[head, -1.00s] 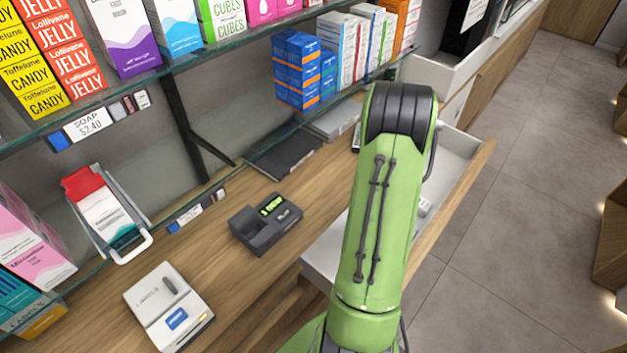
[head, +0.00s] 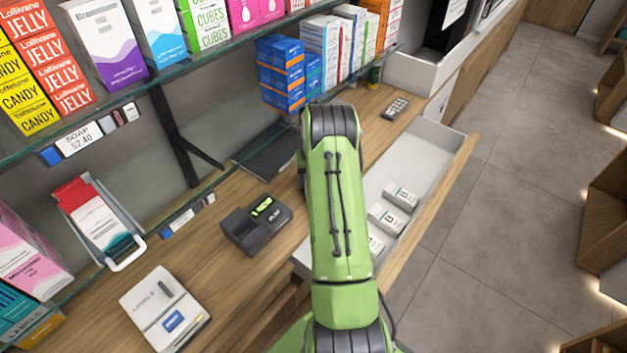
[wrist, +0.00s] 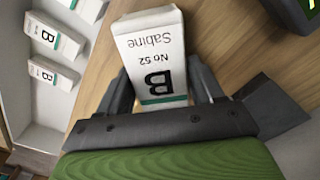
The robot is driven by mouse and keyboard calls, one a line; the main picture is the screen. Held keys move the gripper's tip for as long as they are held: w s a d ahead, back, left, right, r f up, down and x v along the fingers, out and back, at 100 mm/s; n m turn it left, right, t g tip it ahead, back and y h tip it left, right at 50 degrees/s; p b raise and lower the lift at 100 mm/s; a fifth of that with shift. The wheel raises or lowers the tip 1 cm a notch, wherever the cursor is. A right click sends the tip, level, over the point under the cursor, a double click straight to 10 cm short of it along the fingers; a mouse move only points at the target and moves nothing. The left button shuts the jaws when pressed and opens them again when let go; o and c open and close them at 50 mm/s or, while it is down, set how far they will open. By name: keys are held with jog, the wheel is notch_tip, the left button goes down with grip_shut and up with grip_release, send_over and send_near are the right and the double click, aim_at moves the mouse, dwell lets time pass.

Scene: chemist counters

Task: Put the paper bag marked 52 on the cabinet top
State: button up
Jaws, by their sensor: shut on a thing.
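The white paper bag marked No 52 (wrist: 150,40), with a big B, the name Sabine and a green band, is between the fingers of my gripper (wrist: 160,88) in the wrist view. The gripper is shut on it. Behind the bag, the wrist view shows the wooden counter top (wrist: 218,40), with the open drawer to the left. Whether the bag touches the wood I cannot tell. In the head view my arm hides the gripper and the bag. The wooden top (head: 228,285) shows there to the left of my arm.
The open white drawer (head: 432,150) holds several similar bags (head: 386,217). A dark card terminal (head: 256,225), a white label box (head: 165,308) and a dark flat pad (head: 265,155) lie on the wood. Glass shelves with boxes overhang it. A remote-like device (head: 395,108) lies farther back.

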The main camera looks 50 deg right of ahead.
jog(key=shift+f, duration=0.55)
jog(key=o, duration=1.1)
jog(key=shift+f, duration=0.1)
jog(key=shift+o, duration=0.2)
notch_tip(320, 180, up, 12)
jog(key=shift+r, duration=0.25)
